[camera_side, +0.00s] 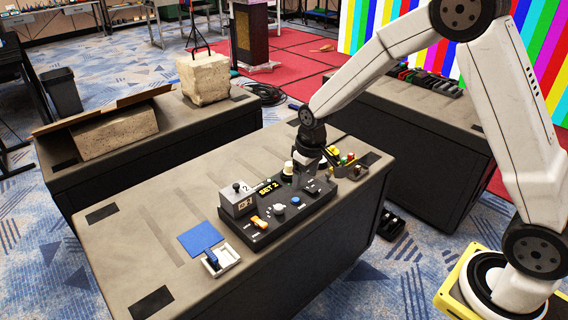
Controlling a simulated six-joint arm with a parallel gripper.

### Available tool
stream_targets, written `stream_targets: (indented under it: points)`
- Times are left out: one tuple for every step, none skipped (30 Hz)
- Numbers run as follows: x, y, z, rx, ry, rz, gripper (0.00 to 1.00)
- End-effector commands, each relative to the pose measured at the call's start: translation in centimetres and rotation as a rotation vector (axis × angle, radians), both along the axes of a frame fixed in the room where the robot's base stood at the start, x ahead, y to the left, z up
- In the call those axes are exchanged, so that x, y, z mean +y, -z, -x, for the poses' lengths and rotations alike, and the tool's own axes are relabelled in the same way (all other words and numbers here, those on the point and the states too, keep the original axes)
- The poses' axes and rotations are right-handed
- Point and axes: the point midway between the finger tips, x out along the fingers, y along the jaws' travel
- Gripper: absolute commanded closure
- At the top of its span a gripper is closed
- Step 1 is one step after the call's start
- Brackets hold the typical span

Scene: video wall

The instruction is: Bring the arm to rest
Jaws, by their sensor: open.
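My arm reaches in from the right and bends down over the grey table (150,215). My gripper (306,180) points down at the right end of a black control panel (270,232). The gripper is open, and I see nothing held in it. The fingers are small and dark here, and I cannot tell whether they touch the panel. The panel carries a grey box (237,200), an orange switch (259,222), a blue button (295,200), a white knob (279,209) and a "SET 2" label.
A blue square (200,239) and a white tray (222,260) lie left of the panel. A dark holder (352,167) with coloured items stands close to the gripper's right. Other tables hold stone blocks (205,78) and a dark rack (430,80). The table's left part is clear.

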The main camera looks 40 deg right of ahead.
Motion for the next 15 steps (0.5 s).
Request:
stream_targets:
  points:
    - [0.1,-0.7,1.2,-0.009,0.006,-0.001,0.19]
    - [0.1,-1.1,1.8,-0.014,0.01,-0.002,0.19]
    - [0.1,-1.4,2.7,-0.021,0.016,-0.002,0.19]
    - [0.1,-1.7,3.4,-0.025,0.02,-0.003,0.19]
    - [0.2,-2.0,4.1,-0.03,0.024,-0.003,0.19]
    - [0.2,-2.3,5.0,-0.037,0.03,-0.004,0.19]
    - [0.2,-2.5,5.7,-0.042,0.033,-0.005,0.19]
    - [0.3,-2.8,6.4,-0.048,0.038,-0.005,0.19]
    - [0.3,-3.0,7.4,-0.054,0.043,-0.006,0.19]
    - [0.3,-3.2,8.1,-0.058,0.047,-0.007,0.19]
    - [0.3,-3.4,8.8,-0.063,0.051,-0.008,0.19]
    - [0.4,-3.6,9.9,-0.069,0.056,-0.009,0.19]
    - [0.4,-3.7,10.6,-0.075,0.06,-0.009,0.19]
    - [0.4,-3.8,11.3,-0.08,0.064,-0.01,0.19]
    - [0.4,-3.9,12.3,-0.086,0.07,-0.012,0.19]
